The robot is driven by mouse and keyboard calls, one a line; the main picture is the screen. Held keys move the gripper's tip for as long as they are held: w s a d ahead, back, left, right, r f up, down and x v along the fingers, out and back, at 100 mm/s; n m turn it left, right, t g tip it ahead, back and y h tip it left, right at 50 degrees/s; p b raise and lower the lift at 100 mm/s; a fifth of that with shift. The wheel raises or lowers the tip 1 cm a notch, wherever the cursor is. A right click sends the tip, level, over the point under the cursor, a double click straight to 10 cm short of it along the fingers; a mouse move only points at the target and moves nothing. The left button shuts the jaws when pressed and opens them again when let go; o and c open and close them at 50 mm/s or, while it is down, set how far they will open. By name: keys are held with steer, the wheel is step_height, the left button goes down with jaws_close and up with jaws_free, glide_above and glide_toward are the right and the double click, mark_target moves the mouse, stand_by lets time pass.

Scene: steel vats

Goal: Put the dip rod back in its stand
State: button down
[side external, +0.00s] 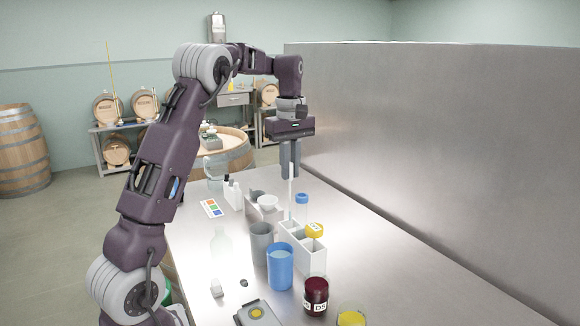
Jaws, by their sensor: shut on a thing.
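The dip rod (290,196) is a thin white rod, held upright. My gripper (290,172) is shut on its upper part and points straight down. The rod's lower end reaches the far end of a pale, open-topped holder with square compartments (290,241), which looks like the stand. I cannot tell whether the tip is inside a compartment, behind the holder or just above it. A yellow-topped labelled item (315,230) is at the holder's right side and partly covers its edge.
Close around the holder are a grey cup (262,243), a blue beaker (280,270), a dark red jar (316,296) and a blue cap (302,198). A white funnel (267,201) and white bottle (234,196) stand behind left. A tall steel wall (440,150) bounds the right; bench before it is clear.

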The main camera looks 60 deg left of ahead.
mark_target(290, 197)
steer(key=shift+f, duration=4.1)
steer(key=c, duration=1.3)
jaws_free()
steer(key=shift+c, duration=0.2)
step_height(290, 197, up, 7)
steer(key=shift+r, duration=0.1)
